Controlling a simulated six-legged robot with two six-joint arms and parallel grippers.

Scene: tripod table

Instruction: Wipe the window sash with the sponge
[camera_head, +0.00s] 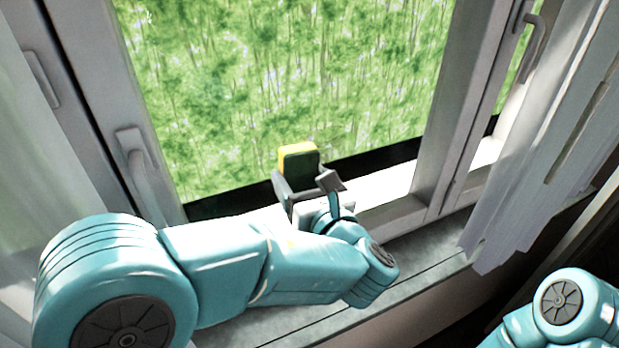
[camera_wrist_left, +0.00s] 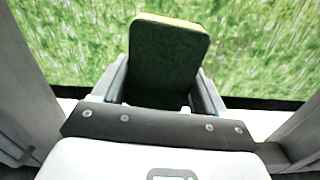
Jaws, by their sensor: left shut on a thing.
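The sponge (camera_head: 300,160) is a small block with a yellow layer and a dark green layer. My left gripper (camera_head: 309,183) is shut on it and holds it upright in front of the window. In the left wrist view the sponge (camera_wrist_left: 168,55) stands between the two fingers of the gripper (camera_wrist_left: 163,92), its dark green side facing the camera. The window sash (camera_head: 443,110) is a light grey frame around the pane. The sponge appears before the lower part of the pane; whether it touches the glass I cannot tell. My right gripper is out of view.
A window handle (camera_head: 138,165) sticks out on the left frame, and another handle (camera_head: 535,32) is at the upper right. A pale curtain (camera_head: 560,140) hangs at the right. The grey sill (camera_head: 425,250) below the window looks clear.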

